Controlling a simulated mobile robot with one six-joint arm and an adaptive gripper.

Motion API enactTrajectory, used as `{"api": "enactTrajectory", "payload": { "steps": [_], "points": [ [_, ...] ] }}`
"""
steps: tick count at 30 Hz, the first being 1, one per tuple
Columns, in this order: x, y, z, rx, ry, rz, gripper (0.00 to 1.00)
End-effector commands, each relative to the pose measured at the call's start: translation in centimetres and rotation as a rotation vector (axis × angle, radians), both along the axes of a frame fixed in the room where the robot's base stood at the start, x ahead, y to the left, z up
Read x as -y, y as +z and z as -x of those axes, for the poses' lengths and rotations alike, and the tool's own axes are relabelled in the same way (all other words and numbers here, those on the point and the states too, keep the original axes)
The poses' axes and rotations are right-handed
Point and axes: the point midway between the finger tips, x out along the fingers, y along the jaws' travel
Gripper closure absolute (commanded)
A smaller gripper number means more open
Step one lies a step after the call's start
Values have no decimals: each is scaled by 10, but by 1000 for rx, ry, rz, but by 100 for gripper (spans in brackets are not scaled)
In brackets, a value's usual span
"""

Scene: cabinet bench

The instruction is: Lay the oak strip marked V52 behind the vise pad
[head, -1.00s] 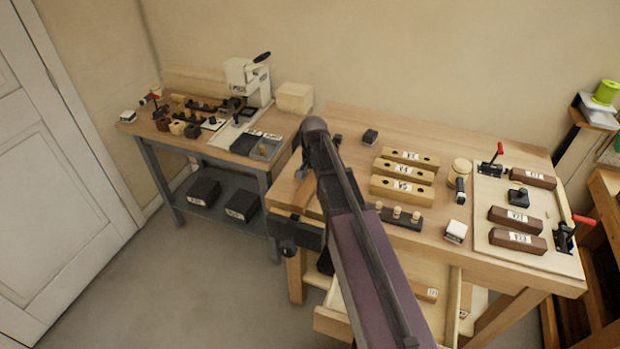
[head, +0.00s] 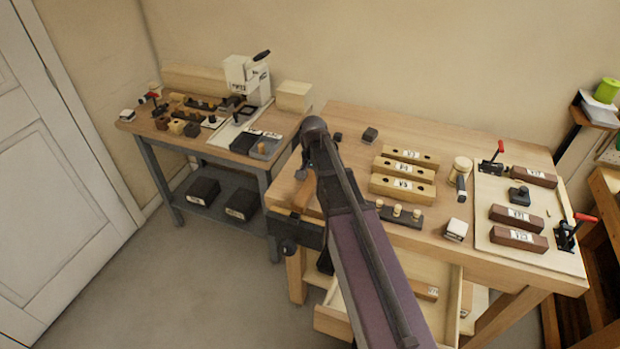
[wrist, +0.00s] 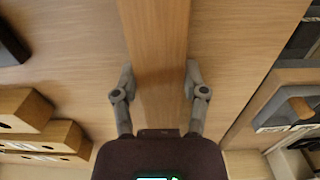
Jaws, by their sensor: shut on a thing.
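My gripper (wrist: 158,82) is shut on a plain wooden strip (wrist: 158,40), with one finger against each long side. No mark shows on the strip's visible face, so I cannot read V52. In the head view the strip (head: 303,193) shows as an orange-brown piece left of my arm, above the bench's front left corner, close to the dark vise (head: 298,230). My arm hides most of the gripper there. I cannot tell whether the strip touches the bench. The vise pad cannot be made out clearly.
Three yellow drilled blocks (head: 402,187) and a dark peg rack (head: 385,211) stand right of my arm on the bench (head: 440,137). A small dark block (head: 370,135) lies behind. An open drawer (head: 333,322) juts out below. The second bench (head: 130,126) is at left.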

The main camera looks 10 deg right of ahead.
Motion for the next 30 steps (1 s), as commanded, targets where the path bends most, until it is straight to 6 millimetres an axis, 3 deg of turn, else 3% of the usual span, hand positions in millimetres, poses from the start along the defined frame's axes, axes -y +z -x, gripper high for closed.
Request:
{"api": "enactTrajectory", "payload": {
  "steps": [30],
  "points": [
    [0,-9,0,0,0,0,100]
  ]
}}
